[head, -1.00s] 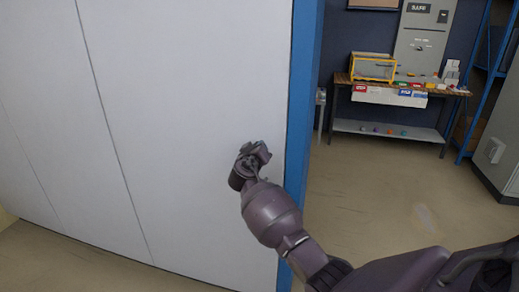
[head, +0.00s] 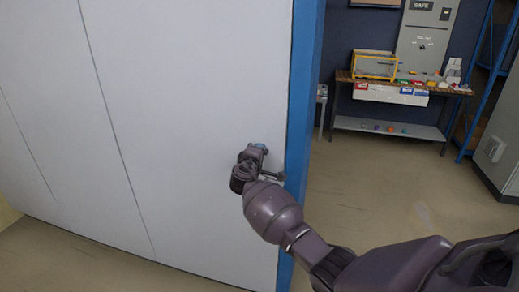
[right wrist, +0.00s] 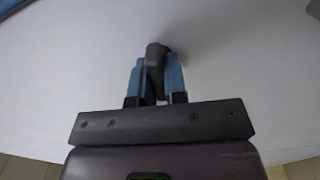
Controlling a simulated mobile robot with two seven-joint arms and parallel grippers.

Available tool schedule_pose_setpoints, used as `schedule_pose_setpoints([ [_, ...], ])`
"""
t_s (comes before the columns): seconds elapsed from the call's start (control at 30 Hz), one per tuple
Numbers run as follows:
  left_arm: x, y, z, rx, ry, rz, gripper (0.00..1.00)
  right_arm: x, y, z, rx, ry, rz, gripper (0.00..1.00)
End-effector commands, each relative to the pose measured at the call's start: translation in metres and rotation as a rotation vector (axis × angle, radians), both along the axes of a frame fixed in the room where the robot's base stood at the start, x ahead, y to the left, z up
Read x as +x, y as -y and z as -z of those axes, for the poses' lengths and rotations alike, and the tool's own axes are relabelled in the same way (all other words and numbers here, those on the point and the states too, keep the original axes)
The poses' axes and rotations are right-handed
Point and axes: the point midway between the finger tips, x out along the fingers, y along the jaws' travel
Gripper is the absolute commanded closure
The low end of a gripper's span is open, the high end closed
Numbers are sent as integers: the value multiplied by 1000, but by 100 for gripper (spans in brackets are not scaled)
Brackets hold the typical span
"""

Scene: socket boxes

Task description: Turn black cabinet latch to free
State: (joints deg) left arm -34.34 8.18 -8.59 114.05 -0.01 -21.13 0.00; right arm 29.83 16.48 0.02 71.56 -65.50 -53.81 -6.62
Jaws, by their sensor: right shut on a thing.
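The black latch (right wrist: 156,52) is a small dark lever on the large pale cabinet door (head: 200,80). In the right wrist view it stands between the two blue fingers of my right gripper (right wrist: 156,72), which is shut on it. Its upper end shows beyond the fingertips; its lower part is partly hidden between them. In the head view my right gripper (head: 261,148) is at the door's face near its right edge, and it hides the latch there. My left gripper is not in view.
A blue frame post (head: 303,120) borders the door on the right. Beyond it is open floor (head: 370,185). A workbench (head: 400,86) with a yellow-framed box stands at the back, and a grey cabinet (head: 494,150) at the far right.

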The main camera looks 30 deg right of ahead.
Motion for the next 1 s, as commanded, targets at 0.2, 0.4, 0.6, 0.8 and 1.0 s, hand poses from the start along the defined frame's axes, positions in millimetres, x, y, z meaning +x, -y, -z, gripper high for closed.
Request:
schedule_pose_setpoints([
  [0.2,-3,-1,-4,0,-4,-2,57,0,0,0,-56,-65,-1,100],
  [0.4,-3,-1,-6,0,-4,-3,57,0,-1,1,-78,-91,-1,100],
  [0.6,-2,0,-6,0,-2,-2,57,0,-1,1,-83,-97,-1,100],
  [0.8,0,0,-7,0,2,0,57,0,-1,1,-83,-97,-1,100],
  [1.0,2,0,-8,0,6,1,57,0,0,1,-81,-95,-1,62],
])
